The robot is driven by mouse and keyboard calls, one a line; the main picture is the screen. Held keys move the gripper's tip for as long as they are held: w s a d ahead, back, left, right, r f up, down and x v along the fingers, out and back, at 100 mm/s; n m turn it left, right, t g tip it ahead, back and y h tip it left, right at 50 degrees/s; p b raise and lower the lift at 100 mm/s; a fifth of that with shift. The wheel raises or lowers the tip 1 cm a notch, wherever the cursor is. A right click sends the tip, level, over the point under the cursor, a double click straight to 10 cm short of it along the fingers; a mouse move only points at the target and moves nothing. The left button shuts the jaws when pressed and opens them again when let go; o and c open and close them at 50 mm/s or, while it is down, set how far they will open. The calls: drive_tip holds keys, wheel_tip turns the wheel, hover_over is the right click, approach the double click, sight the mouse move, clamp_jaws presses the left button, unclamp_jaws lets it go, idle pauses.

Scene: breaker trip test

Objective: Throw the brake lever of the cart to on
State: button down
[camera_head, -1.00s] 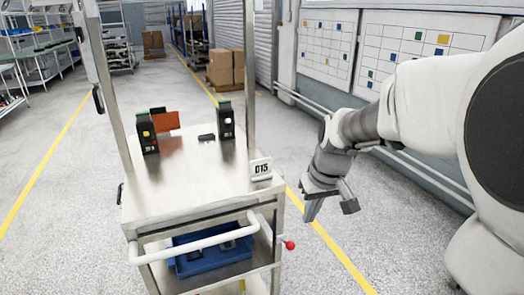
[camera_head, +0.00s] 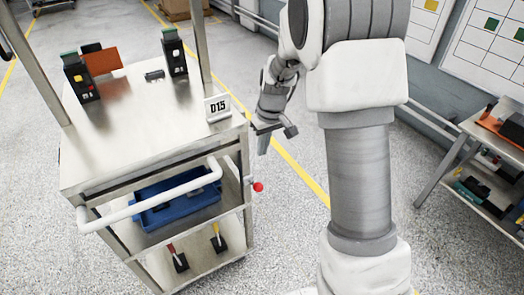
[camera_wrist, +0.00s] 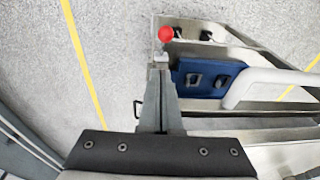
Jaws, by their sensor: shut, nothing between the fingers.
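The cart (camera_head: 140,130) stands at left in the head view, with a D15 sign at its corner. A lever with a red ball knob (camera_head: 258,187), which looks like the brake lever, sticks out from its right side below the top. The red knob also shows in the wrist view (camera_wrist: 166,33), just beyond my fingertips. My gripper (camera_head: 263,148) points down beside the cart's right side, above the knob in the picture. Its fingers are together and empty in the wrist view (camera_wrist: 160,68). I see no contact with the knob. The on and off marks cannot be read.
A white push handle (camera_head: 150,205) crosses the cart's front. A blue bin (camera_head: 178,200) sits on its middle shelf. Black breakers (camera_head: 80,80) stand on top, near metal posts. A workbench (camera_head: 455,165) with parts stands at right. The floor right of the cart is clear.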

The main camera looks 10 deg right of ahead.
drive_tip(key=b, duration=0.1)
hover_over(254, 184)
drive_tip(key=d, duration=0.2)
drive_tip(key=f, duration=1)
drive_tip(key=shift+w+a, duration=0.1)
drive_tip(key=shift+w, duration=0.15)
drive_tip(key=shift+s+f, duration=0.25)
drive_tip(key=shift+f, duration=0.35)
drive_tip(key=shift+f+b, duration=0.15)
drive_tip(key=shift+b, duration=0.55)
